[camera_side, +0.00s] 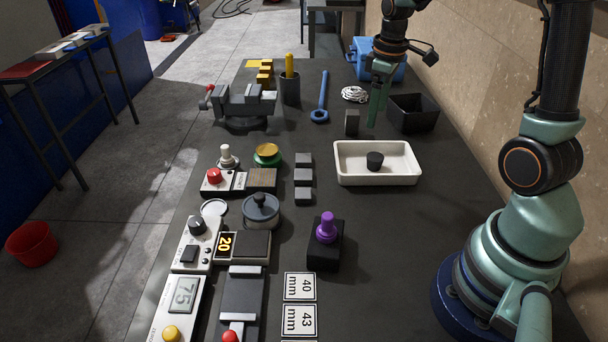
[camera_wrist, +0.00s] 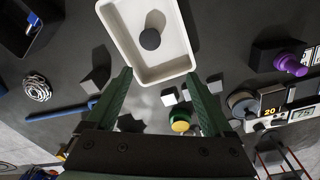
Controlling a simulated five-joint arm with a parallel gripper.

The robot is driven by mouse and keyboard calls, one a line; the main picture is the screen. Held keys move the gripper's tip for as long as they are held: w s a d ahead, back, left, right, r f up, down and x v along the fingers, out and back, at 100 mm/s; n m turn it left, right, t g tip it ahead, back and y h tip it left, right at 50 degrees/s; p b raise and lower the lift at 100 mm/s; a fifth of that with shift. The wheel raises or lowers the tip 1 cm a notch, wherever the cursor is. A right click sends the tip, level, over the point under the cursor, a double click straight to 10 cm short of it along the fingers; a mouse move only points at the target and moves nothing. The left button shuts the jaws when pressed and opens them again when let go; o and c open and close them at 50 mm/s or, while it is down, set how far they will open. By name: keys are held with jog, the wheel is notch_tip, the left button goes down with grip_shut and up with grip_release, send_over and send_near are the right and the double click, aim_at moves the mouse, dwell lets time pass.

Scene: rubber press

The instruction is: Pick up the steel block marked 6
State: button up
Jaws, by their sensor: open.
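Three small grey steel blocks stand in a row left of the white tray in the side view: a far one (camera_side: 303,160), a middle one (camera_side: 303,177) and a near one (camera_side: 303,196). They show pale between and beyond my fingers in the wrist view (camera_wrist: 169,97). A fourth, darker block (camera_side: 352,122) stands apart farther back; it is left of my fingers in the wrist view (camera_wrist: 97,80). No number is readable on any block. My gripper (camera_side: 376,118) is open and empty, beside the dark block in the side view. Its two fingers are spread in the wrist view (camera_wrist: 160,76).
The white tray (camera_side: 345,178) holds a black plug (camera_side: 375,160). A black bin (camera_side: 414,112), white cord (camera_side: 355,94) and blue wrench (camera_side: 321,100) lie near my gripper. A yellow-topped green button (camera_side: 267,154) is left of the block row. A purple-knobbed block (camera_side: 326,243) stands nearer.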

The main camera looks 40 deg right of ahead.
jog(key=s+a+r+m+t, duration=0.1)
jog(key=s+a+r+t, duration=0.1)
jog(key=a, duration=0.5)
jog(key=s+a+r+m+t, duration=0.2)
jog(key=s+a+r, duration=0.3)
jog(key=a+r, duration=0.1)
jog(key=shift+a+r+t, duration=0.3)
jog(key=shift+a, duration=0.4)
jog(key=shift+s+a, duration=0.3)
jog(key=shift+s, duration=0.1)
